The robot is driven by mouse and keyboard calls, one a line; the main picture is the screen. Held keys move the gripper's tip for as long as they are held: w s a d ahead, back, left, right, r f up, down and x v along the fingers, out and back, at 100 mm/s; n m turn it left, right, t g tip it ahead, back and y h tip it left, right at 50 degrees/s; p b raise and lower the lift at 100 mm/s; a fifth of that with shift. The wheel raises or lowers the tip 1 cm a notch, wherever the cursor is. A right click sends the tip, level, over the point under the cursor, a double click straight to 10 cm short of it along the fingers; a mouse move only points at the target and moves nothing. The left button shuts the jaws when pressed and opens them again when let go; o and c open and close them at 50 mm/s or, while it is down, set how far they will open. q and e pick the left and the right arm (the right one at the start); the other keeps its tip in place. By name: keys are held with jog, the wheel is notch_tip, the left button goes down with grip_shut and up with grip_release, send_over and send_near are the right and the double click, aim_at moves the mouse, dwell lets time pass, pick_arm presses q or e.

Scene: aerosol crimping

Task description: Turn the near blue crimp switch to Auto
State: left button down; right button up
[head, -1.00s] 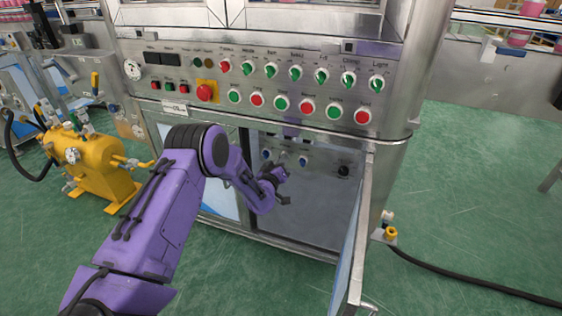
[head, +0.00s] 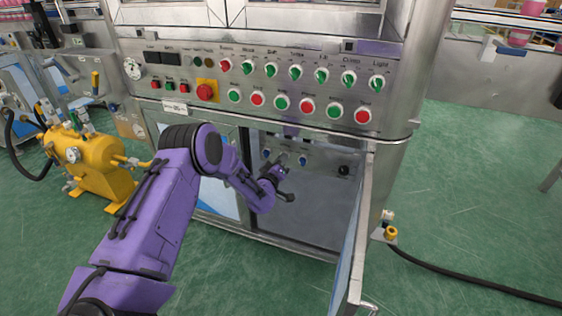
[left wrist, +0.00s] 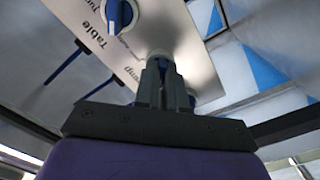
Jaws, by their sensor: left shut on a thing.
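The open cabinet's inner panel carries a row of blue switches. In the head view, one blue switch (head: 266,153) shows to the left of my left gripper (head: 282,160), and another blue switch (head: 303,161) shows to its right. In the left wrist view, my left gripper (left wrist: 160,68) is shut on a blue switch at the pale label plate (left wrist: 188,35). The fingers hide most of this switch, and its setting cannot be read. Partly covered lettering ending in "mp" is beside it. A free blue switch (left wrist: 120,13) sits above left. My right gripper is out of view.
The cabinet door (head: 352,240) stands open to the right of my left arm. Above is a control panel with several red and green knobs (head: 271,69) and a red emergency button (head: 205,92). A yellow tank (head: 95,165) stands at left. A dark hose lies on the floor at right.

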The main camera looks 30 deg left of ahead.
pick_arm(q)
jog(key=c, duration=1.2)
grip_release()
jog(key=p+v, duration=0.2)
jog(key=v, duration=0.8)
jog(key=shift+s+d, duration=0.15)
jog(key=shift+s, duration=0.1)
jog(key=shift+f, duration=0.1)
